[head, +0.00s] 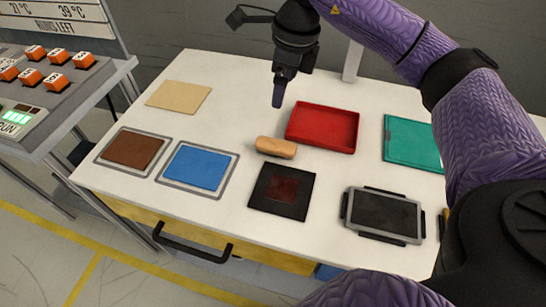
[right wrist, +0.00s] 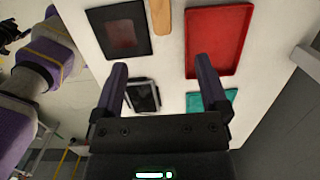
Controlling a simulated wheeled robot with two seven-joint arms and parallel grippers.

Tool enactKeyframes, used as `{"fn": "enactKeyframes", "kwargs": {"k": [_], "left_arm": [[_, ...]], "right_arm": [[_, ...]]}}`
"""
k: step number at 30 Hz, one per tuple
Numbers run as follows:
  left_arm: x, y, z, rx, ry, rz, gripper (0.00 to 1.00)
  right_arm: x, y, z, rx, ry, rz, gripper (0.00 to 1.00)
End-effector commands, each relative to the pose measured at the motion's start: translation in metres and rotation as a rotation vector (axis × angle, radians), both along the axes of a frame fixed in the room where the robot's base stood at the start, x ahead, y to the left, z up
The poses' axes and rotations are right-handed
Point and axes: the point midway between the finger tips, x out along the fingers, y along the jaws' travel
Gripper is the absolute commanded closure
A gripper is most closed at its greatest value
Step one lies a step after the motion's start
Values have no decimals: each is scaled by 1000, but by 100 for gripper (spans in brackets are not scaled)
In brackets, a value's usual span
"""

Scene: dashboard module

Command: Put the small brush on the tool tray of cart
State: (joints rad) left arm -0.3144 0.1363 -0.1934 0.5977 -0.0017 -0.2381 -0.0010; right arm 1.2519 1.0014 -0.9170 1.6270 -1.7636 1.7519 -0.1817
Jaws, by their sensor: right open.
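A small tan, rounded block, which looks like the small brush (head: 276,147), lies on the white cart top, just left of the red tray. No bristles show. It also shows, cut off, at the top of the right wrist view (right wrist: 161,17). The shallow red tray (head: 323,128), likely the tool tray, is empty; it also shows in the right wrist view (right wrist: 217,42). My right gripper (head: 279,101) points down above the cart behind the brush, apart from it. In the right wrist view its fingers (right wrist: 161,68) are spread and empty. My left gripper is not seen.
The cart top (head: 232,120) also holds a black mat (head: 265,205), brown (head: 135,149) and blue (head: 197,168) panels, a beige sheet (head: 179,96), a green tray (head: 412,143) and a dark tablet-like device (head: 383,215). A button console (head: 68,80) stands at left.

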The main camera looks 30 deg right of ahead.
Motion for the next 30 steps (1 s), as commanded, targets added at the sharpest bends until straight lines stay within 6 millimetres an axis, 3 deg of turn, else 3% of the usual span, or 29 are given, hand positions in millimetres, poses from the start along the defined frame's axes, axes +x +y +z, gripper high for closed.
{"fn": "enactKeyframes", "kwargs": {"k": [1, 3, 10, 23, 30], "left_arm": [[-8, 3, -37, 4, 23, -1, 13], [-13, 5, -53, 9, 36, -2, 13], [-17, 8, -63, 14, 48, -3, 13], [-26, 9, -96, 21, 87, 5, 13], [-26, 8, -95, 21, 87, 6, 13]], "right_arm": [[2, 0, -45, 0, 18, 0, 6], [3, 0, -65, 0, 28, 0, 6], [4, 1, -86, 1, 33, 1, 6], [4, 11, -166, 1, 34, 0, 6], [5, 12, -167, 3, 27, 0, 8]]}}
